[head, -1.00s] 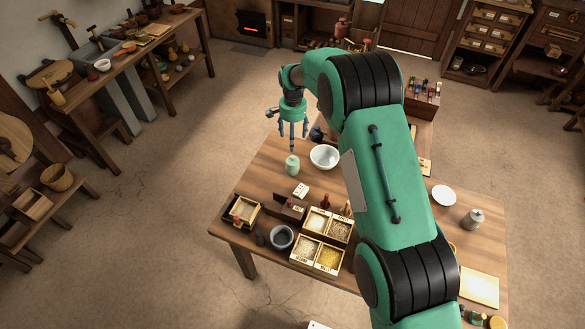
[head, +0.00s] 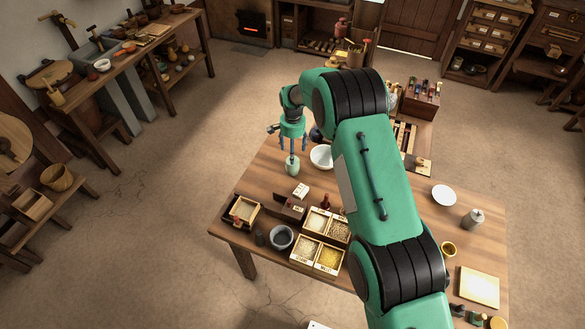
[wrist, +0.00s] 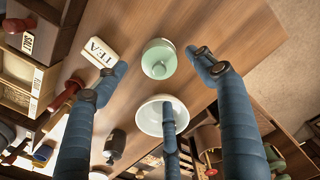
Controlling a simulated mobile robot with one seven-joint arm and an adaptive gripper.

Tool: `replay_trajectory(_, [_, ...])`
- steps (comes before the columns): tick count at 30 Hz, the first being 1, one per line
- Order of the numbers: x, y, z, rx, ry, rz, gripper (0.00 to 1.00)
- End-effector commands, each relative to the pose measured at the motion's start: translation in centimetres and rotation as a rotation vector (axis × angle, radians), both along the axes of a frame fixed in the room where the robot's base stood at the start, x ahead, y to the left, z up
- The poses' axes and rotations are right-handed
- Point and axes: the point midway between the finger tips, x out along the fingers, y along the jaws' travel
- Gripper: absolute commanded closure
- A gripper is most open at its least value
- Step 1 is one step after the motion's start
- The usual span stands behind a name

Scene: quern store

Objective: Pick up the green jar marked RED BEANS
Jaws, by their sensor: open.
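The pale green jar (head: 292,167) stands upright on the wooden table near its far left edge. In the wrist view the jar (wrist: 159,58) shows from above with its round lid and knob; no marking on it is readable. My gripper (head: 292,152) is just above the jar, pointing down, with its fingers spread. In the wrist view two blue fingers of my gripper (wrist: 158,66) lie on either side of the jar and a third is below it in the picture. Nothing is held. I cannot tell whether any finger touches the jar.
A white bowl (head: 321,157) stands close to the jar.

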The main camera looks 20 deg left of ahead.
Motion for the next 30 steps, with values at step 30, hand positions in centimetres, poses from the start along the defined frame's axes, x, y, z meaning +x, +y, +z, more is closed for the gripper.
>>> replay_trajectory(30, [-0.2,0.0,-5.2,0.0,0.0,0.0,0.31])
